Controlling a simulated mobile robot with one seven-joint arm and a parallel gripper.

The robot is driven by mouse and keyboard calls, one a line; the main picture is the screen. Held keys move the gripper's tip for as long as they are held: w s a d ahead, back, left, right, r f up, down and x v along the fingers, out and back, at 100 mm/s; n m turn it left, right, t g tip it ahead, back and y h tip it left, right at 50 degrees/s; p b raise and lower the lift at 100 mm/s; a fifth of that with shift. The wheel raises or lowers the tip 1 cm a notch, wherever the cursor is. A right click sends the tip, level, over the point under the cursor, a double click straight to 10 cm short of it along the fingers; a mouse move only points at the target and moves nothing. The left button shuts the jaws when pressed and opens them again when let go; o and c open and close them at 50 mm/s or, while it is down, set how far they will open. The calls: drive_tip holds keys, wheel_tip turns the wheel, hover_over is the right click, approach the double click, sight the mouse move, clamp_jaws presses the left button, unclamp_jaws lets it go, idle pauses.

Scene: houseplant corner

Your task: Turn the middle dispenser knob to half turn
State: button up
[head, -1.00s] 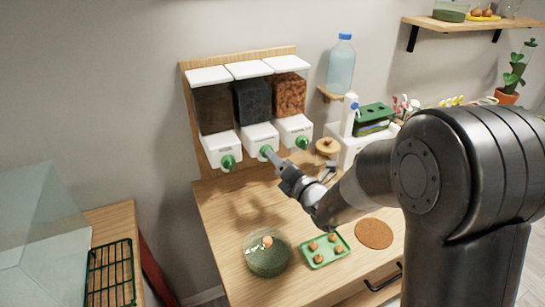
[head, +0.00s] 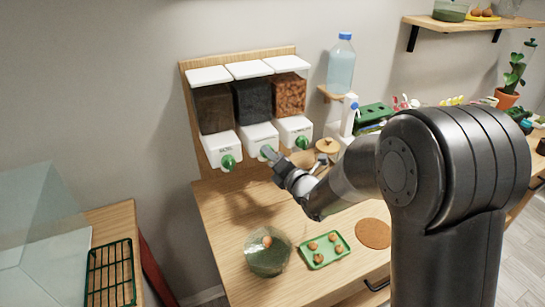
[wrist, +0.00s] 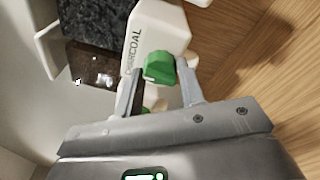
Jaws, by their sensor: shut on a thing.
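The middle dispenser (head: 254,104) holds dark charcoal and hangs on a wooden backboard between two others. Its white spout reads "CHARCOAL" in the wrist view (wrist: 160,25). Its green knob (wrist: 160,68) sits between my gripper's two fingers. My gripper (head: 269,154) is at the knob from the front right in the head view. In the wrist view my gripper (wrist: 158,85) is shut on the knob, one finger on each side. In the head view the fingers partly hide the knob, and its exact turn angle cannot be told.
The left dispenser's green knob (head: 229,162) and the right one's (head: 302,142) are close on either side. Below on the table are a glass bowl (head: 268,262), a green tray (head: 319,262) with several brown balls, and a cork mat (head: 373,233).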

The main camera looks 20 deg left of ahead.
drive_tip(key=shift+c, duration=1)
drive_tip(key=shift+m, duration=0.3)
drive_tip(key=m, duration=0.3)
drive_tip(key=shift+f+t, duration=0.15)
drive_tip(key=shift+t, duration=0.15)
drive_tip(key=shift+s+a+m+t+h, duration=0.1)
drive_tip(key=shift+m+t+h, duration=0.4)
drive_tip(key=shift+m, duration=5.35)
drive_tip(key=shift+s+a+m+t+h, duration=0.1)
drive_tip(key=shift+m+t+h, duration=0.45)
drive_tip(key=shift+m, duration=5.35)
drive_tip(key=shift+s+a+m+t+h, duration=0.1)
drive_tip(key=shift+m+t+h, duration=0.4)
drive_tip(key=shift+m, duration=5.35)
